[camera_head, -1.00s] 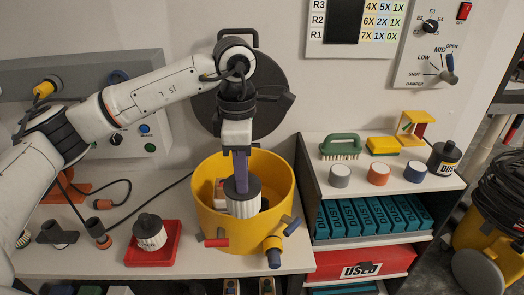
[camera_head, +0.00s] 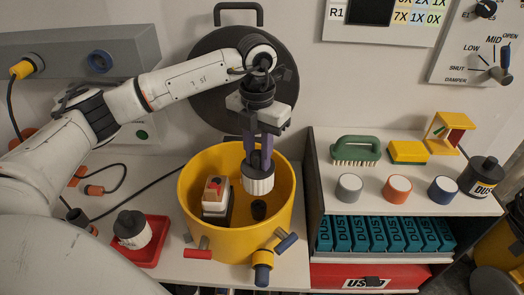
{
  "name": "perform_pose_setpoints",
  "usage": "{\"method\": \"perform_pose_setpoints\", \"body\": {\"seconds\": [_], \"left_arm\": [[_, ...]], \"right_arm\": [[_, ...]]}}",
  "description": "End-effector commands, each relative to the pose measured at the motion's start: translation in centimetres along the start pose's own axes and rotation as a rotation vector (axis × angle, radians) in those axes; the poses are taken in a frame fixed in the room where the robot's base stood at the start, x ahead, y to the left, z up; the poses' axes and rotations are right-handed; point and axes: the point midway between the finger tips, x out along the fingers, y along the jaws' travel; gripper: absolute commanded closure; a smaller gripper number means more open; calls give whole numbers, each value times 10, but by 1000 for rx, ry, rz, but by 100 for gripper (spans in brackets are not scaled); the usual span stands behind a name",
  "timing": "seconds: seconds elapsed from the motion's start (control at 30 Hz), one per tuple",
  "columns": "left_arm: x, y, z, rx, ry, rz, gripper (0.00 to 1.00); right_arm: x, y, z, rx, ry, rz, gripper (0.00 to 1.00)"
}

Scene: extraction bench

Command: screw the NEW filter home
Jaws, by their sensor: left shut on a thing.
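My left gripper (camera_head: 262,158) is shut on the dark cap of a white pleated filter (camera_head: 258,184). It holds this filter upright, inside the outline of the yellow drum (camera_head: 205,235), toward the back right. A short dark stub (camera_head: 259,210) shows in the drum just below and in front of the filter; the two look apart. A second white pleated filter (camera_head: 132,231) with a dark cap sits tilted in the picture on a red tray (camera_head: 153,257) to the left. I cannot tell from markings which filter is new. My right gripper is out of view.
Coloured clamps and a blue-ended port (camera_head: 262,272) stick out in front. A shelf (camera_head: 414,208) with a brush and several jars stands right. A round dark lid (camera_head: 205,65) is behind.

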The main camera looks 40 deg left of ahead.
Motion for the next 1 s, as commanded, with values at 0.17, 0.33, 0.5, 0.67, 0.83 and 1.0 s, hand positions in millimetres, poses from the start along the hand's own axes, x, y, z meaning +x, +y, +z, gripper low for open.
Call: {"method": "perform_pose_setpoints", "body": {"seconds": [0.17, 0.33, 0.5, 0.67, 0.83, 1.0], "left_arm": [[-1, 0, 1, 1, -1, -1, 100], [4, 0, 1, 1, -1, -1, 100], [16, 0, 1, 2, -1, -1, 100], [32, 0, 1, 2, -1, -2, 100], [48, 0, 1, 2, 0, -2, 100], [56, 0, 1, 2, 0, -2, 100]], "right_arm": [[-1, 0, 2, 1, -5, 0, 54], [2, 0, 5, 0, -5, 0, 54], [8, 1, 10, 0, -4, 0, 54], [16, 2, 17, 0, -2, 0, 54], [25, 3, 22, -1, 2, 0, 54], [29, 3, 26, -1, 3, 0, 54]]}}
